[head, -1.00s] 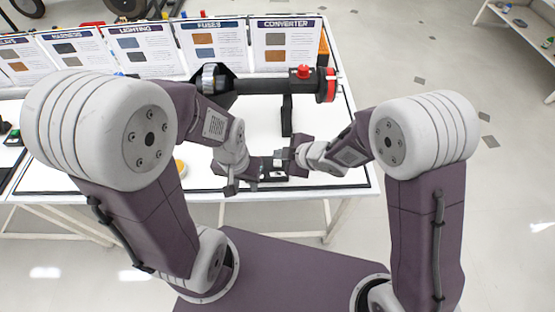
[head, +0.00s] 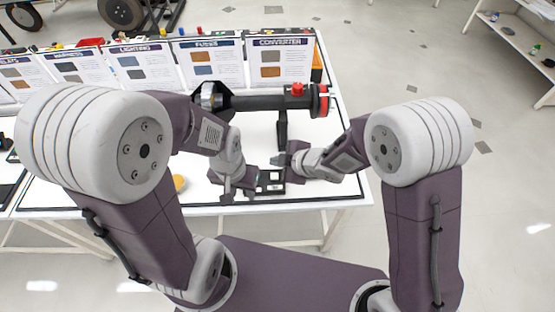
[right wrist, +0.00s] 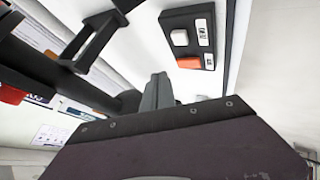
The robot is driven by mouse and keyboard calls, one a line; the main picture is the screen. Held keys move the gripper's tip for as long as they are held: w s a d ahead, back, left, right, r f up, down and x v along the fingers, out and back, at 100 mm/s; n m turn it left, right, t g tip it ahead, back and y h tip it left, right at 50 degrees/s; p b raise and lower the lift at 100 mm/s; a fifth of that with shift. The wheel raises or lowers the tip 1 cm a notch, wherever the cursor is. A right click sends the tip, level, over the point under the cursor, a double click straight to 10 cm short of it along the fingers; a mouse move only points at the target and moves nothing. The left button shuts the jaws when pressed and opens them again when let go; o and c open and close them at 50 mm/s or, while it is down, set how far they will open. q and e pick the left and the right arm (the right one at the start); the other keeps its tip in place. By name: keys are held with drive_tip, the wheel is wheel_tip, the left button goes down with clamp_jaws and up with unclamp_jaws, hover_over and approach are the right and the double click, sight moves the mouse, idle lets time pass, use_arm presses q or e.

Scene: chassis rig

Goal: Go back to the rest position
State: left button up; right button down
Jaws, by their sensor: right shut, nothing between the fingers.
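In the head view my left gripper (head: 238,192) points down over the front part of the white table, just left of a small dark switch box. Its fingers are small and I cannot tell whether they are open. My right gripper (head: 285,160) is above and right of it, near the same box, shut and empty. In the right wrist view its closed grey fingers (right wrist: 157,92) show above the dark gripper body. Both arms are bent forward over the table.
The switch box (head: 270,181) has a white and an orange switch, clear in the right wrist view (right wrist: 190,38). A black tube with a red knob (head: 260,103) stands behind on a post. Sign boards (head: 280,62) line the back. A yellow round thing (head: 180,183) lies left.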

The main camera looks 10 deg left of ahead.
drive_tip(key=w+d+r+m+t+p, duration=0.2)
drive_tip(key=w+d+r+t, duration=0.1)
drive_tip(key=w+d+r, duration=0.35)
drive_tip(key=d+r+m+h, duration=0.2)
drive_tip(key=d+m+h, duration=0.15)
drive_tip(key=d, duration=0.45)
drive_tip(key=d+r+m+h, duration=0.2)
drive_tip(key=d+m, duration=0.2)
drive_tip(key=d, duration=0.4)
drive_tip(key=s+d+f+m+g, duration=0.2)
drive_tip(key=s+m, duration=0.1)
drive_tip(key=s, duration=0.3)
drive_tip(key=s+d+f+m+g+h, duration=0.1)
drive_tip(key=s+d+f+m+g, duration=0.1)
drive_tip(key=s+m, duration=0.2)
drive_tip(key=s+d+f+m+g+h+p, duration=0.1)
drive_tip(key=s+m, duration=0.3)
drive_tip(key=s, duration=0.5)
drive_tip(key=shift+d+f+g, duration=0.6)
drive_tip(key=shift+d+g, duration=0.05)
drive_tip(key=shift+g, duration=0.15)
